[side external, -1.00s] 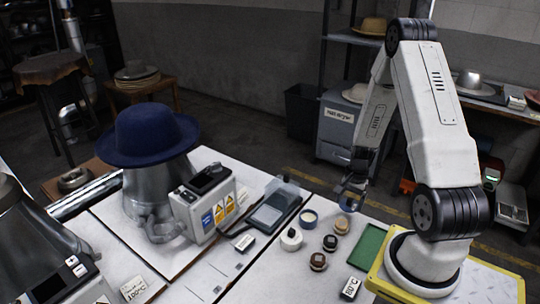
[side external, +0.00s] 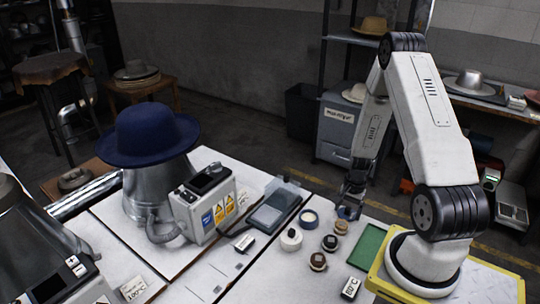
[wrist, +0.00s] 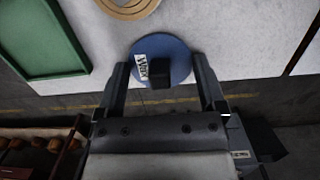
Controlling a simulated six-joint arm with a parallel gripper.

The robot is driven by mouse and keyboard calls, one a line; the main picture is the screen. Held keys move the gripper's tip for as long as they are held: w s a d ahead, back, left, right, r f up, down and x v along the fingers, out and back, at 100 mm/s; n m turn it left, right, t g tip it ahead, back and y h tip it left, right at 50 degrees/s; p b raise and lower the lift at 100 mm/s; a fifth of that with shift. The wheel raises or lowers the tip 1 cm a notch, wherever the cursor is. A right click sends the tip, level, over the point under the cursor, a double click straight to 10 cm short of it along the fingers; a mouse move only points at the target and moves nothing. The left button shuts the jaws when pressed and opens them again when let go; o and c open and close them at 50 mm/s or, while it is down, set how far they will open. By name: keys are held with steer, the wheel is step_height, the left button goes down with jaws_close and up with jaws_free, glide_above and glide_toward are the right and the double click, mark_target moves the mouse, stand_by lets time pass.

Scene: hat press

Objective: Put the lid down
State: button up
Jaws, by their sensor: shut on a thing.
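A round blue lid with a black knob and a white label reading "Wax" shows between my fingers in the wrist view (wrist: 178,57). My gripper (side external: 350,203) is shut on this lid (side external: 347,213), low at the table's far edge. Whether the lid touches the table I cannot tell. An open blue tin (side external: 309,217) with pale contents stands to the left of my gripper.
A green tray (side external: 367,246) lies to the right, in front of my base. Several small round pots, including a white one (side external: 291,239) and a brown one (side external: 318,261), stand nearby. A tan round piece (side external: 341,226) is close to the lid. Small bare patches of white table lie between them.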

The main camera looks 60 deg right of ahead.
steer(key=o, duration=0.9)
steer(key=shift+d+r, duration=0.25)
steer(key=shift+r, duration=1.8)
steer(key=shift+d+r, duration=0.2)
steer(key=shift+r, duration=1.8)
steer(key=shift+d+r, duration=0.25)
steer(key=shift+r, duration=1.8)
steer(key=shift+a, duration=0.1)
steer(key=w+a+r+n+t, duration=0.1)
steer(key=w+a+r+n, duration=0.1)
steer(key=a+n, duration=0.4)
steer(key=w+a+r+n+h, duration=0.1)
steer(key=a+r+n, duration=0.2)
steer(key=a, duration=0.9)
steer(key=w+a+r+n+t, duration=0.1)
steer(key=w+a+r+n, duration=0.1)
steer(key=a+n, duration=0.7)
steer(key=shift+w+a+r+t, duration=0.3)
steer(key=shift+a+r, duration=0.15)
steer(key=shift+r, duration=0.15)
